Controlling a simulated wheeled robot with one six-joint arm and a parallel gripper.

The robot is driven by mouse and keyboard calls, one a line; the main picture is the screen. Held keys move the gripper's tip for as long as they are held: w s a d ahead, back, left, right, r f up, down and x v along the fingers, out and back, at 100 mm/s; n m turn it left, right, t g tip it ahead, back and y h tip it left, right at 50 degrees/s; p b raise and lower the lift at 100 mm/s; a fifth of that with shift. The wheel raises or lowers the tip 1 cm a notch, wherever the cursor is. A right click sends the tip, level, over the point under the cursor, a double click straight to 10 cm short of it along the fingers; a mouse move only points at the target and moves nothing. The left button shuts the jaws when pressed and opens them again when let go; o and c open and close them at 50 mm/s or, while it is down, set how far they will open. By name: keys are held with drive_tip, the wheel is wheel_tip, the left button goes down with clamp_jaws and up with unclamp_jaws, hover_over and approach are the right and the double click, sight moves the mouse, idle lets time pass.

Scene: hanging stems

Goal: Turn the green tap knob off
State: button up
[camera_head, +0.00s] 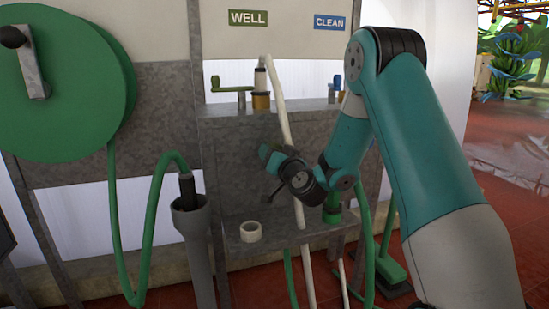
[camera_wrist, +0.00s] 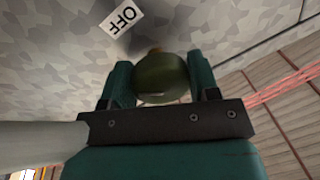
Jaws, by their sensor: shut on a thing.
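The green tap knob (camera_wrist: 162,78) is round and dark green in the wrist view. It sits between the two teal fingers of my gripper (camera_wrist: 161,72), which is shut on it. An OFF label (camera_wrist: 123,16) is on the grey speckled panel beside the knob. In the head view my gripper (camera_head: 269,158) is at the grey panel below the WELL sign. The knob cannot be made out there, as my gripper and wrist cover that spot. How far the knob is turned cannot be told.
A white hose (camera_head: 282,115) hangs close by my gripper. A white ring (camera_head: 250,231) lies on the lower metal shelf (camera_head: 275,243). A green hose reel (camera_head: 62,85) is at left. A green lever (camera_head: 231,88) is on the upper ledge under the WELL sign (camera_head: 248,18).

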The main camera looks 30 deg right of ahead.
drive_tip(key=m, duration=0.2)
drive_tip(key=m+h+p, duration=0.1)
drive_tip(key=m, duration=0.4)
drive_tip(key=shift+a+r+p, duration=0.2)
drive_tip(key=shift+r+p, duration=0.05)
drive_tip(key=shift+p, duration=0.1)
drive_tip(key=shift+f+m+h+p, duration=0.1)
drive_tip(key=shift+m+h+p, duration=0.6)
drive_tip(key=shift+m, duration=1.2)
drive_tip(key=o, duration=0.9)
